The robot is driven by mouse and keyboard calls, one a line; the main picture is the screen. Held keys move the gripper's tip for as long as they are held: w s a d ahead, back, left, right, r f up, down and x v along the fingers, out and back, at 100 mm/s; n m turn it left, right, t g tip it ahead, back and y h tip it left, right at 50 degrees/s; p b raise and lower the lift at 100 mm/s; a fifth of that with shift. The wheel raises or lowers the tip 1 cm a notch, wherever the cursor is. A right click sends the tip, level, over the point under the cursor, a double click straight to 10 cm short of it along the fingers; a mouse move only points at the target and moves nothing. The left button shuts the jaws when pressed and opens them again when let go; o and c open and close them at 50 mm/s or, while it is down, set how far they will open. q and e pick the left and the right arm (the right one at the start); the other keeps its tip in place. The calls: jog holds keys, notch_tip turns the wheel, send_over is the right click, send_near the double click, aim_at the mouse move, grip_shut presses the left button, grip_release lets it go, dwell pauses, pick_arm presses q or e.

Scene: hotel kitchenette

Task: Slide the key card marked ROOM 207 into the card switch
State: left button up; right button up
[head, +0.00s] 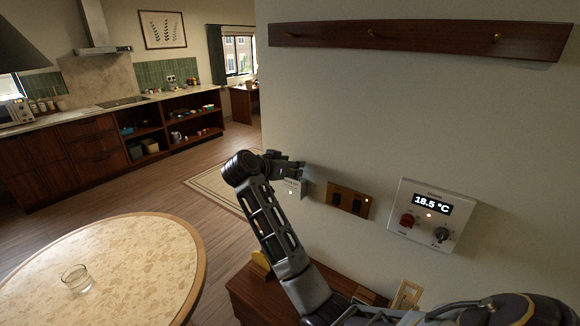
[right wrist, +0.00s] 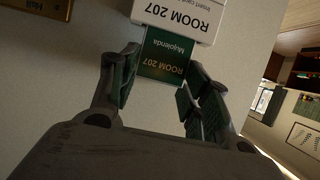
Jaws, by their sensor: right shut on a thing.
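The card switch is a white wall box marked ROOM 207 and "Insert card" (right wrist: 180,14). In the head view the card switch (head: 294,187) is partly hidden behind my right gripper (head: 287,168). The dark green key card (right wrist: 164,56), marked ROOM 207, shows upside down in the right wrist view. Its far edge meets the switch's edge; I cannot tell how deep it sits in the slot. My left gripper is not in view.
A wooden switch plate (head: 348,200) and a white thermostat (head: 432,215) are on the wall to the right of the card switch. A wooden cabinet (head: 252,291) stands below. A round table (head: 150,235) with a glass (head: 77,278) is at lower left.

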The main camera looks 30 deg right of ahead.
jog(key=o, duration=0.7)
jog(key=shift+o, duration=0.2)
jog(key=shift+a, duration=0.15)
jog(key=v, duration=1.1)
jog(key=shift+a+r, duration=0.3)
jog(key=shift+s+a+f, duration=0.1)
jog(key=shift+s, duration=0.05)
